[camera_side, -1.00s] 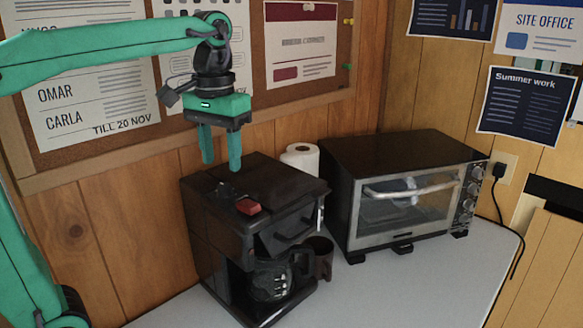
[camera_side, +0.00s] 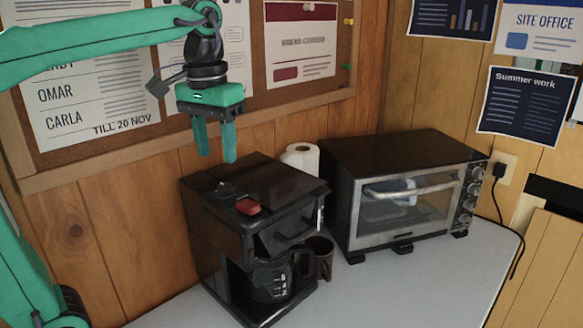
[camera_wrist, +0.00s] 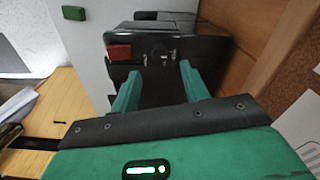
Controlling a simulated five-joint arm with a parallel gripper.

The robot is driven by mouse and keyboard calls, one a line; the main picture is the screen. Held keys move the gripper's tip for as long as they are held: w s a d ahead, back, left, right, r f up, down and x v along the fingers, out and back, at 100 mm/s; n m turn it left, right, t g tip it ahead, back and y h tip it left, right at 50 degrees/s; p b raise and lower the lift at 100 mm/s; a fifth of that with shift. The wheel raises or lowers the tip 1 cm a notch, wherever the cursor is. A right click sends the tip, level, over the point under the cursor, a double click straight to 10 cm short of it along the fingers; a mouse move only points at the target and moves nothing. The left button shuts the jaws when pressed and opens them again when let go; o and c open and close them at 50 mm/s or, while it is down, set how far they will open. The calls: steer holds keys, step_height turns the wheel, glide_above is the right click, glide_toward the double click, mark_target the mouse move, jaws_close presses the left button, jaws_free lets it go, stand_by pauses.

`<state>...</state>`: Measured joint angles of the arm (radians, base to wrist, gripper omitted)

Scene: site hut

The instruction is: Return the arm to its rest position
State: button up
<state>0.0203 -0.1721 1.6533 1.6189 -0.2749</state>
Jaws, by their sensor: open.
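My gripper (camera_side: 215,145) is a green two-fingered end on a green arm. It hangs fingers down, open and empty, above the back left part of the black coffee maker (camera_side: 255,185), apart from it. In the wrist view my gripper (camera_wrist: 156,85) shows its two fingers spread, with the coffee maker (camera_wrist: 185,48) beyond them. The red switch (camera_side: 248,206) on the coffee maker's top is clear of the fingers; it also shows in the wrist view (camera_wrist: 119,51). A glass carafe (camera_side: 271,280) sits in the coffee maker.
A toaster oven (camera_side: 405,190) stands right of the coffee maker, with a paper towel roll (camera_side: 301,158) and a dark brown mug (camera_side: 321,255) between them. A corkboard (camera_side: 250,118) with papers is on the wall close behind my arm. The worktop (camera_side: 420,285) is clear at the front right.

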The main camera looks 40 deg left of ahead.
steer(key=s+f+m+t, duration=0.1)
steer(key=s+f+t, duration=0.1)
steer(key=s+f, duration=0.2)
steer(key=s+f+m+t, duration=0.2)
steer(key=s+f, duration=0.3)
steer(key=f, duration=0.5)
steer(key=shift+a+t, duration=0.3)
steer(key=shift+t, duration=0.3)
